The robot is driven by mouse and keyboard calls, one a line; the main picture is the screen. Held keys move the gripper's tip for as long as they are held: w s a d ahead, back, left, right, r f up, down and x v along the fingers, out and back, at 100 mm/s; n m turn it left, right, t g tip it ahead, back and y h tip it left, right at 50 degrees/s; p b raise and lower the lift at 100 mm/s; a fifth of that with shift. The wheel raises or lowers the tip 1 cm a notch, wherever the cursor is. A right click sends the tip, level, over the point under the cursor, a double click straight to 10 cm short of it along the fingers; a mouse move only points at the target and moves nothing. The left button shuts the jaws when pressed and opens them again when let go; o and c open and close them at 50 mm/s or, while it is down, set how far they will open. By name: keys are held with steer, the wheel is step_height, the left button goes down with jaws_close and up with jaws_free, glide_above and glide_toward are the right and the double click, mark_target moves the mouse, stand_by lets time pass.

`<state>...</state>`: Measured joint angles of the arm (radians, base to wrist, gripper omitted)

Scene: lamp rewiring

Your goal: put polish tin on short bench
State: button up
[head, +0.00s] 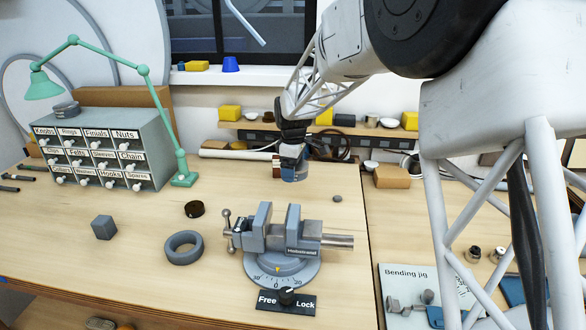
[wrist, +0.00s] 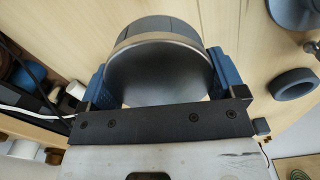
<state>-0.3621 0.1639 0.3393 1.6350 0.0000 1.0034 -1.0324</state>
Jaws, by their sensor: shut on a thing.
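My gripper (head: 291,172) is shut on a round grey tin with a pale rim, which I take for the polish tin (wrist: 160,70). In the wrist view it sits between the two blue fingers (wrist: 165,85). In the head view the fingers mostly hide it, near the back of the left worktop (head: 345,225). Whether it touches the worktop is not clear. A seam separates that worktop from the right worktop (head: 385,225), which may be the short bench; no label shows which is which.
A grey vise (head: 280,240) stands in front of my gripper. A drawer cabinet (head: 100,150) and green lamp (head: 183,178) stand left. A cardboard box (head: 392,177) and bending jig (head: 410,290) are right.

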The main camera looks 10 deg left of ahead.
steer(key=shift+d, duration=0.1)
stand_by(0.3)
steer(key=shift+n, duration=0.4)
steer(key=s+d+f, duration=0.1)
steer(key=s+d, duration=0.1)
steer(key=d, duration=0.4)
steer(key=s+d+f, duration=0.1)
steer(key=s+d, duration=0.2)
steer(key=d, duration=0.3)
steer(key=s+d+f, duration=0.2)
steer(key=d, duration=0.4)
steer(key=shift+s+d, duration=0.1)
steer(key=shift+s, duration=0.25)
steer(key=shift+n, duration=0.5)
steer(key=s+d+f, duration=0.1)
steer(key=s+d, duration=0.3)
steer(key=s+d+f, duration=0.2)
steer(key=s+d, duration=0.3)
steer(key=s+d+f, duration=0.2)
steer(key=s+d, duration=0.2)
steer(key=d, duration=0.1)
steer(key=shift+s+d+f, duration=0.1)
steer(key=shift+s+d, duration=0.05)
steer(key=shift+s+d+f, duration=0.25)
steer(key=shift+s+d, duration=0.15)
steer(key=shift+s, duration=0.15)
steer(key=shift+w, duration=0.1)
glide_above(401, 233)
steer(key=shift+w+f, duration=0.1)
steer(key=shift+f, duration=0.65)
